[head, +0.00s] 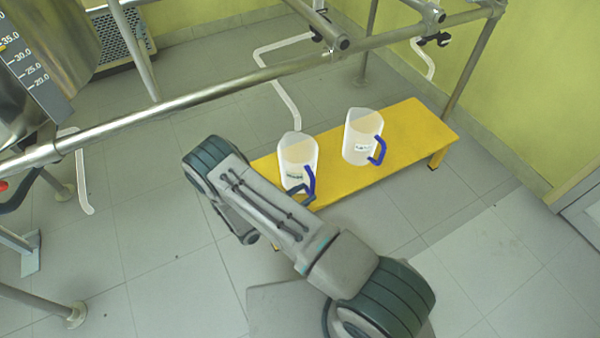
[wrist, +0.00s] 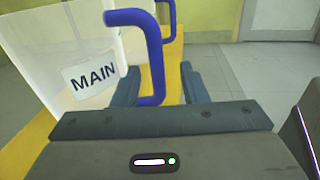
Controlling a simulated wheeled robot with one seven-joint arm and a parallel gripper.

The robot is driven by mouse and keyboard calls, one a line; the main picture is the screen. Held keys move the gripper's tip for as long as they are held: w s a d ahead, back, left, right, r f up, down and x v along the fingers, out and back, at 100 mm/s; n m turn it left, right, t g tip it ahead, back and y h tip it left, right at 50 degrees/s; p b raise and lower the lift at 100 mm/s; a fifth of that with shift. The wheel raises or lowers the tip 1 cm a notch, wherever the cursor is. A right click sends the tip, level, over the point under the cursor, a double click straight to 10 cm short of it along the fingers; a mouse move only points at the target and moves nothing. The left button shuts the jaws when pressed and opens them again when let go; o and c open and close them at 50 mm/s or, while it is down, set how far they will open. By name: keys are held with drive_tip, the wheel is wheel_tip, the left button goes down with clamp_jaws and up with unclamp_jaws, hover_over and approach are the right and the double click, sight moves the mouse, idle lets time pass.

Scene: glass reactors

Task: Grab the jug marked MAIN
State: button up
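The jug marked MAIN (wrist: 88,45) is a translucent white jug with a blue handle (wrist: 152,60), close in front on the left in the wrist view. In the head view it appears to be the left jug (head: 297,155), upright on the yellow bench, its label too small to read. My gripper (wrist: 160,82) is open, with one finger on each side of the handle's lower part. A gap shows between the handle and the right finger; I cannot tell whether the left finger touches it. In the head view my gripper (head: 302,192) is at the handle, partly hidden.
A second jug (head: 362,138) with a blue handle stands to the right on the yellow bench (head: 415,130). Steel vessels stand at the upper left. Floor is clear at the right.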

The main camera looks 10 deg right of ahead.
sight(313, 186)
drive_tip(key=x, duration=0.4)
drive_tip(key=shift+w+b, duration=0.25)
drive_tip(key=shift+b, duration=0.15)
clamp_jaws()
drive_tip(key=shift+r, duration=0.2)
